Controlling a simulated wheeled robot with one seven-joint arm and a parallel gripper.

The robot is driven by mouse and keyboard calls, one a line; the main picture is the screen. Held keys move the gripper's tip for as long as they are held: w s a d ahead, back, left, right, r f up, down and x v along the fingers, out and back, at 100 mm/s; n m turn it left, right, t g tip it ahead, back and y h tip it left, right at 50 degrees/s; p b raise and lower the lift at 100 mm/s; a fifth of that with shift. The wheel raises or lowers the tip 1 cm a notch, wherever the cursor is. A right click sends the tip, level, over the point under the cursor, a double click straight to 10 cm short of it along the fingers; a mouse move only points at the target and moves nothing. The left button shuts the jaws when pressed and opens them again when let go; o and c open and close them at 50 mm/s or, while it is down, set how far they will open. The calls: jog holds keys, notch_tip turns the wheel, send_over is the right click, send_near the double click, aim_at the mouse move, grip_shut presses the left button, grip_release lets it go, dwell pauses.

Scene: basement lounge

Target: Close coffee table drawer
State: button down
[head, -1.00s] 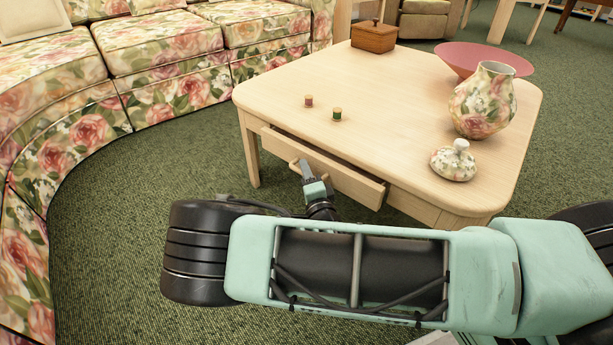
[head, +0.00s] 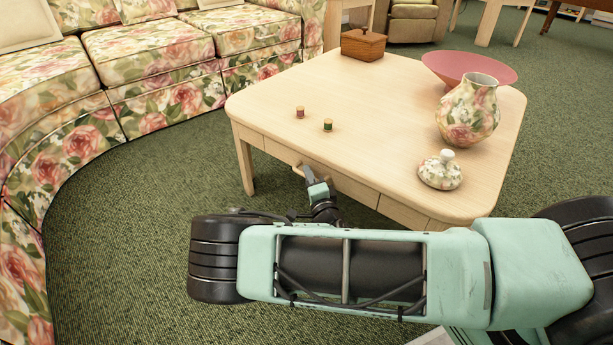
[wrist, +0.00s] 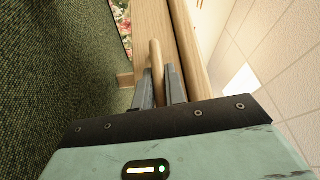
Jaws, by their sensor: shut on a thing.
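The pale wood coffee table (head: 375,105) stands ahead of me. Its drawer (head: 352,190) is in the long side facing me, and its front looks flush or nearly flush with the table side. My gripper (head: 309,172) is at the drawer front, shut on the wooden handle. In the wrist view, the two fingers of my gripper (wrist: 159,88) sit on either side of the round handle (wrist: 155,57), close under the tabletop edge (wrist: 188,45). My arm hides part of the table's lower near side.
On the tabletop are two small spools (head: 327,125), a floral vase (head: 467,112), its lid (head: 440,170), a pink bowl (head: 470,68) and a wooden box (head: 363,44). A floral sofa (head: 150,60) curves along the left. Green carpet (head: 130,205) is clear between sofa and table.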

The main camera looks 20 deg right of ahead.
jog(key=shift+d, duration=0.25)
jog(key=c, duration=1.5)
grip_release()
jog(key=shift+o, duration=0.2)
jog(key=s+a+f+p, duration=0.1)
jog(key=s+p, duration=0.5)
jog(key=s, duration=1.1)
jog(key=shift+a+f, duration=0.2)
jog(key=shift+f, duration=0.15)
